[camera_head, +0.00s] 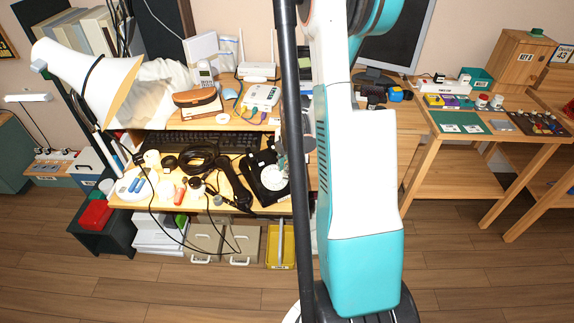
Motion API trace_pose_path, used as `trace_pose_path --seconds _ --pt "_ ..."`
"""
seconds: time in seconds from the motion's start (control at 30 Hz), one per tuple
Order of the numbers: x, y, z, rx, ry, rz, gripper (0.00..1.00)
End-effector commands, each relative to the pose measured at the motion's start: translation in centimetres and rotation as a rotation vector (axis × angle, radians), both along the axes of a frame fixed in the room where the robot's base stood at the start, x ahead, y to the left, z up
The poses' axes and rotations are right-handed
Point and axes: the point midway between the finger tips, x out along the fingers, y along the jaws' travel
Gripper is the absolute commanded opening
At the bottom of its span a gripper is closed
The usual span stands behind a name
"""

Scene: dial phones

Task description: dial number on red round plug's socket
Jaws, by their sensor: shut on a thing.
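A black desk phone (263,191) with a pale round dial (273,177) lies at the right front of the cluttered desk, partly behind the dark pole. My gripper (281,152) shows only as a small dark part beside the pole, over the dial's upper edge. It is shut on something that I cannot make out. I cannot tell whether it touches the dial. Which plug belongs to which phone is unclear.
Black cables (200,157) and a black handset (234,184) crowd the desk front. A lamp (90,75) overhangs the left. A wooden table (480,145) stands at right; the floor ahead is clear.

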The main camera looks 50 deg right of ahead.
Motion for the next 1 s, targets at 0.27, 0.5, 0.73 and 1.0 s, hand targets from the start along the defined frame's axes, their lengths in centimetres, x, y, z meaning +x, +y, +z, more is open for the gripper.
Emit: trace_pose_path --seconds 0.27,0.5,0.73,1.0 --pt "1.2 0.1 0.7 0.0 0.0 0.0 0.02" --pt "3.5 0.3 1.9 0.0 0.0 0.001 0.02" --pt "4.0 0.3 2.1 0.0 0.0 0.0 0.02" --pt "4.1 0.3 1.8 0.0 0.0 0.0 0.02"
